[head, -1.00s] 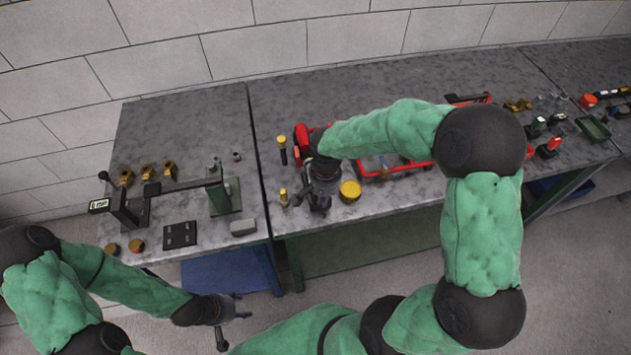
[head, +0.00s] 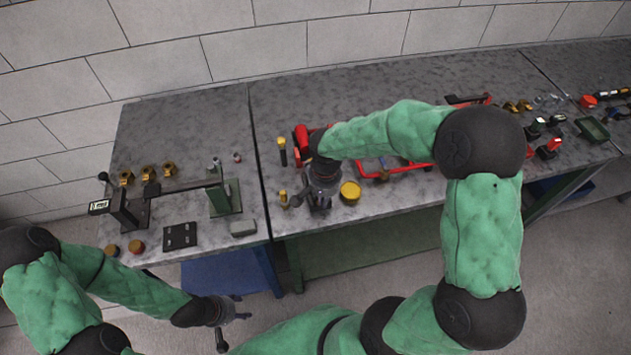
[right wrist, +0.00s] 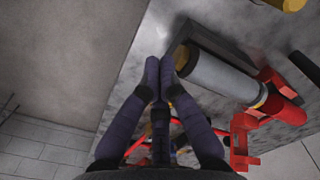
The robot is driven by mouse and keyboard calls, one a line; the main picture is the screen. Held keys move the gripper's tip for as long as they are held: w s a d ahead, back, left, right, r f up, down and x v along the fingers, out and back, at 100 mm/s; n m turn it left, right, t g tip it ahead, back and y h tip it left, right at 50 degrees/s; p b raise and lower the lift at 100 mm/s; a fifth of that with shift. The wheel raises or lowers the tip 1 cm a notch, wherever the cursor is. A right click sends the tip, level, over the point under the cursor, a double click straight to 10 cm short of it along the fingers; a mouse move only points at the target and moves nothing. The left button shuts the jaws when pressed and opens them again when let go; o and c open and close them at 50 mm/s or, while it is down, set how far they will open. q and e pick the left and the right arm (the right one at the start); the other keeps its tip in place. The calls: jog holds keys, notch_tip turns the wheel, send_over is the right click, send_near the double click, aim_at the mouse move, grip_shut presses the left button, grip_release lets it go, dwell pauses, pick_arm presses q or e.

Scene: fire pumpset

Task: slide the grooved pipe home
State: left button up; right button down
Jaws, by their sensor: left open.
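A grey pipe (right wrist: 215,75) with a yellow band near its end lies on the table in the right wrist view. Its right end is at a red fitting (right wrist: 278,97); I cannot tell how far it is seated. In the head view the pipe is hidden under my right arm. My right gripper (right wrist: 159,66) has its fingertips together, with nothing seen between them, close to the left end of the pipe. I cannot tell if they touch it. In the head view my right gripper (head: 319,207) points down over the table's front part. My left gripper (head: 242,308) is open and empty, in front of the tables.
A yellow-topped cylinder (head: 350,191) stands just right of my right gripper. Small yellow-capped pieces (head: 282,143) stand to its left. A red frame (head: 400,167) lies behind to the right. The left table (head: 190,120) holds a green stand (head: 222,192) and brass fittings.

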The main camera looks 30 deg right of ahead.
jog(key=shift+f+b, duration=1.55)
jog(key=shift+f, duration=0.2)
jog(key=shift+w+d, duration=0.25)
jog(key=shift+w, duration=0.8)
jog(key=shift+w+d, duration=0.3)
jog(key=shift+w, duration=0.75)
jog(key=shift+w+d, duration=0.25)
jog(key=shift+w, duration=0.8)
dwell(3.1)
